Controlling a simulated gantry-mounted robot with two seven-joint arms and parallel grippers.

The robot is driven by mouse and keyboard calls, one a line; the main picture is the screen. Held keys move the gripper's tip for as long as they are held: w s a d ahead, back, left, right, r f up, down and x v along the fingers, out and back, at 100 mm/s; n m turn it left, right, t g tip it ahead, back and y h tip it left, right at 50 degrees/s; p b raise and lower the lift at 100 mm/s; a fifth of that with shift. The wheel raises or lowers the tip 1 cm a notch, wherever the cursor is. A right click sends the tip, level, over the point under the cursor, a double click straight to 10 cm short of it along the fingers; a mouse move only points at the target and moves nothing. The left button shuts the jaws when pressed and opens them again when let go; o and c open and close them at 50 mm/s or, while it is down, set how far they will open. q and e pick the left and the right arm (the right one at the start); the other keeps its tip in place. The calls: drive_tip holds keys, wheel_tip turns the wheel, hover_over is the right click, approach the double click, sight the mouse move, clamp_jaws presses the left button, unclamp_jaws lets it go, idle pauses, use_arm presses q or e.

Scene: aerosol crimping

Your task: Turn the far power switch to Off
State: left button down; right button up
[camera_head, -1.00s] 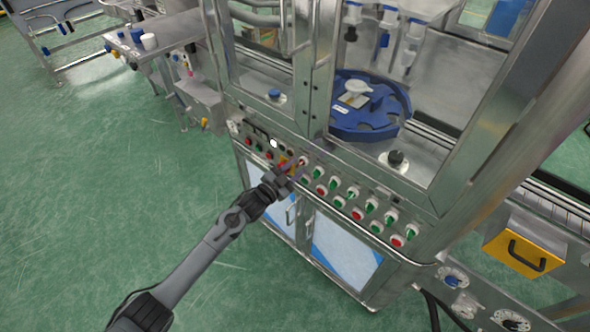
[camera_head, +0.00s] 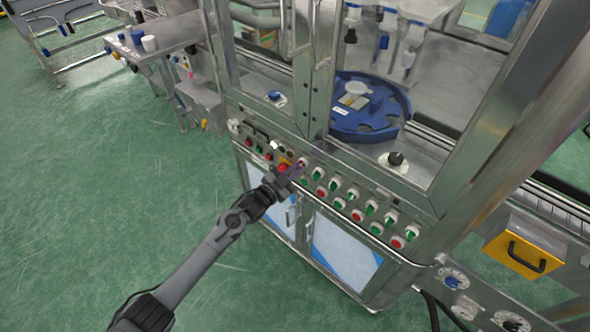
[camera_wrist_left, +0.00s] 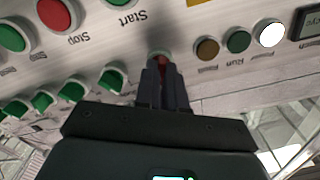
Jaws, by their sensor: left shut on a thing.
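The panel (camera_head: 330,215) on the front of the metal machine carries rows of round white-ringed switches and buttons. A red switch knob (camera_head: 303,161) sits in the upper row, beside the brown, green and white buttons; it fits the far power switch, but its label is not legible. In the left wrist view the red knob (camera_wrist_left: 161,60) shows between my fingertips. My left gripper (camera_head: 293,170) is at the panel, and its fingers (camera_wrist_left: 161,76) are shut on this knob. The fingers hide most of the knob, so I cannot tell its setting. My right gripper is not in view.
A red button on a yellow plate (camera_head: 285,163) sits close beside my left gripper. A green Start button (camera_wrist_left: 113,78) and a red Stop button (camera_wrist_left: 55,14) are nearby. A white button (camera_wrist_left: 270,33) lies on the other side. Green floor (camera_head: 110,230) is clear at left.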

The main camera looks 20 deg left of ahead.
use_arm(q)
drive_tip(key=n+p, duration=0.2)
drive_tip(key=n, duration=0.3)
drive_tip(key=shift+r, duration=0.1)
drive_tip(key=n+p, duration=0.1)
drive_tip(key=n, duration=0.2)
drive_tip(key=shift+n, duration=0.3)
drive_tip(key=shift+n+p, duration=0.6)
drive_tip(key=shift+n, duration=0.8)
drive_tip(key=c, duration=1.2)
unclamp_jaws()
